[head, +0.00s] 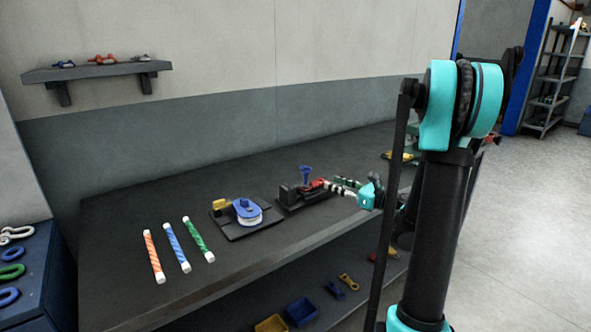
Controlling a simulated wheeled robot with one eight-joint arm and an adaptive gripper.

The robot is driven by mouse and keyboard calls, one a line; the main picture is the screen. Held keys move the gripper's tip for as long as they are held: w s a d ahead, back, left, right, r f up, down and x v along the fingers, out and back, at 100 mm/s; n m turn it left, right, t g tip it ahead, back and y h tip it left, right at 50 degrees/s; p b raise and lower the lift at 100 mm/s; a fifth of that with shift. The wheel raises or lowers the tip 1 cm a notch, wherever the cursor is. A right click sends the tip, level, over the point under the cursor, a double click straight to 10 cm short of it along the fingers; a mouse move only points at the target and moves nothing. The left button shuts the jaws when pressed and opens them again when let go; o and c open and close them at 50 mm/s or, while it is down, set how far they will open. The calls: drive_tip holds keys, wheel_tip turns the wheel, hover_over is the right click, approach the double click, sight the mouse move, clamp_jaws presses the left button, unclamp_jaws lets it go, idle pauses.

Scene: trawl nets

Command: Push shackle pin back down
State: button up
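A blue pin (306,173) with a wide head stands upright above a black fixture (290,202) on the dark workbench. A small red piece (318,183), likely the shackle, sits at the fixture just right of the pin. My gripper (333,187) reaches in from the right, its fingers close beside the red piece and lower than the pin's head. It is small here, so I cannot tell whether it touches the red piece or how far its fingers are apart. The lower part of the pin is hidden in the fixture.
A blue pulley block (246,209) on a black base stands left of the fixture. Orange, blue and green striped rods (174,247) lie further left on the workbench (120,215). A wall shelf (95,71) holds small shackles.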

sight(303, 171)
drive_tip(key=x, duration=1.7)
drive_tip(key=shift+w+a+r, duration=0.1)
drive_tip(key=shift+w+r, duration=0.2)
clamp_jaws()
